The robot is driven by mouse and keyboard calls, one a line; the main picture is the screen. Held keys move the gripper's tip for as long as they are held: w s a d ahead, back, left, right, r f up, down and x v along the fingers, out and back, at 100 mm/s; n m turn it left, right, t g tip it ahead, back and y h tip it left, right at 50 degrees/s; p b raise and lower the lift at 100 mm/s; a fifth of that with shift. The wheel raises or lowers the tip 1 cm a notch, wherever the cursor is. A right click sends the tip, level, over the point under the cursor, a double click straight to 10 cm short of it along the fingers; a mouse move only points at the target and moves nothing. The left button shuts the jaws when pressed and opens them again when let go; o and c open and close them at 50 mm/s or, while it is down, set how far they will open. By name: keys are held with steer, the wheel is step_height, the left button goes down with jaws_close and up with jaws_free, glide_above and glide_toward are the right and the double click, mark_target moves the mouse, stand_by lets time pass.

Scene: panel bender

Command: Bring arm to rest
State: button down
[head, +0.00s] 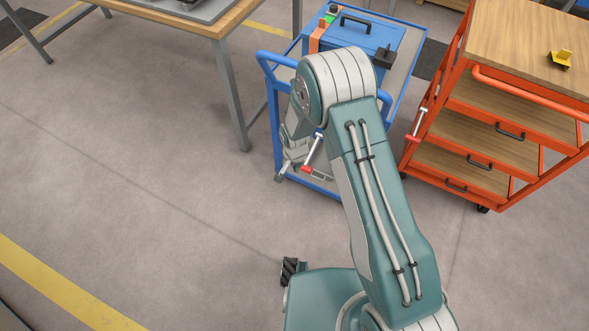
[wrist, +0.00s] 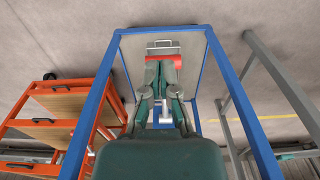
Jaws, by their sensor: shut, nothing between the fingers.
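My arm (head: 385,200) rises from my body at the lower right of the head view and bends at a high elbow beside the blue cart (head: 355,191). I cannot tell the distance from the fingers to the shelf.
A blue toolbox (head: 355,38) sits on the cart top. An orange drawer cart (head: 505,128) with a yellow item (head: 561,60) stands at right. A wood-topped table (head: 215,26) stands at upper left. Open floor (head: 130,170) fills the left, with a yellow line (head: 60,288).

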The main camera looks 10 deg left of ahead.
steer(key=shift+a, duration=0.15)
steer(key=s+d+r+n+t, duration=0.1)
steer(key=d+r, duration=0.3)
steer(key=r, duration=0.6)
steer(key=d+r, duration=0.3)
steer(key=r, duration=0.7)
steer(key=s+d+r+n+t, duration=0.1)
steer(key=d+r, duration=0.3)
steer(key=r, duration=0.6)
steer(key=s+d+r+n+t, duration=0.1)
steer(key=s+d+r, duration=0.4)
steer(key=s, duration=0.5)
steer(key=s+d+r+n+t, duration=0.1)
steer(key=s+d+r+t, duration=0.1)
steer(key=s+d+r, duration=0.3)
steer(key=s+r, duration=0.3)
steer(key=s, duration=0.2)
steer(key=shift+d+r, duration=0.15)
steer(key=shift+r, duration=0.15)
steer(key=shift+s, duration=0.1)
